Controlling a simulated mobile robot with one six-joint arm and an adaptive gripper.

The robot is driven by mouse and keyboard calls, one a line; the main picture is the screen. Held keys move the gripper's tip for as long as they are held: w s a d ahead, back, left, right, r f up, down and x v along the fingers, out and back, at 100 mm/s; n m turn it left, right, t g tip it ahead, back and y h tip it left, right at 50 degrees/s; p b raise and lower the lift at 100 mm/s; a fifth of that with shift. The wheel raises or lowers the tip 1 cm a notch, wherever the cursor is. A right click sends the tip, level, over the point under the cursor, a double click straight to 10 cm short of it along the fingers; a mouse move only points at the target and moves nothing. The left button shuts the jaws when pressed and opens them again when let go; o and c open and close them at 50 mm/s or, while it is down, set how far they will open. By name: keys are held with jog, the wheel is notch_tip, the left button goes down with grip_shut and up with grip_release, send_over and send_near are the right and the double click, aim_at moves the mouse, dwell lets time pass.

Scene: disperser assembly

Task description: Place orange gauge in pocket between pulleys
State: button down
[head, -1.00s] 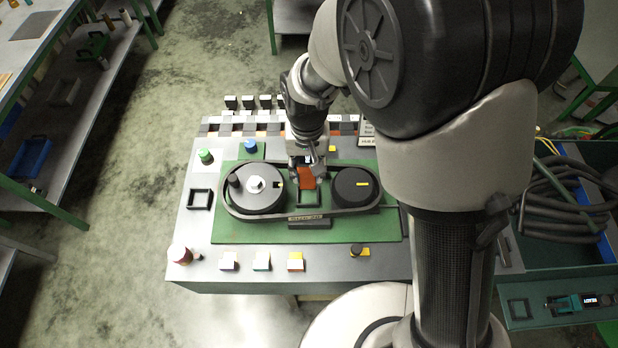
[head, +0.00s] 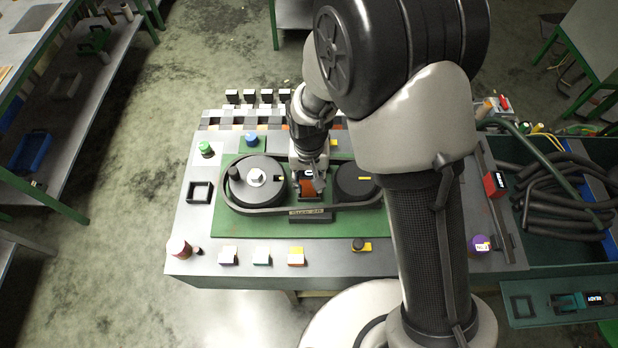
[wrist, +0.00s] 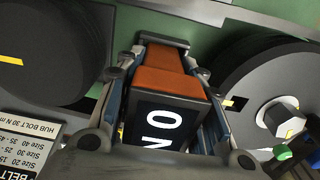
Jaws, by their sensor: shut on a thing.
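The orange gauge (wrist: 168,85) is held between the fingers of my gripper (wrist: 165,65); its black face with white characters is toward the wrist camera. In the head view the gauge (head: 309,187) shows as an orange block with a dark top, between the left pulley (head: 257,182) and the right pulley (head: 352,182). My gripper (head: 308,172) is shut on it from above. A black belt loop (head: 270,209) runs around both pulleys. The pocket is hidden under the gauge and gripper, and I cannot tell whether the gauge rests in it.
The green base plate (head: 270,226) lies on a grey table. Small coloured blocks (head: 262,257) stand along its front edge. A black square frame (head: 199,192) is at left. A green-capped (head: 206,149) and a blue-capped piece (head: 251,139) stand behind. A label plate (head: 306,212) is at the belt's front.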

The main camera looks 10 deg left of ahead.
jog(key=shift+f, duration=0.2)
jog(key=c, duration=1.1)
grip_release()
jog(key=shift+o, duration=0.2)
jog(key=shift+r, duration=0.15)
notch_tip(320, 180, up, 12)
jog(key=shift+r+p, duration=0.1)
jog(key=shift+p, duration=0.95)
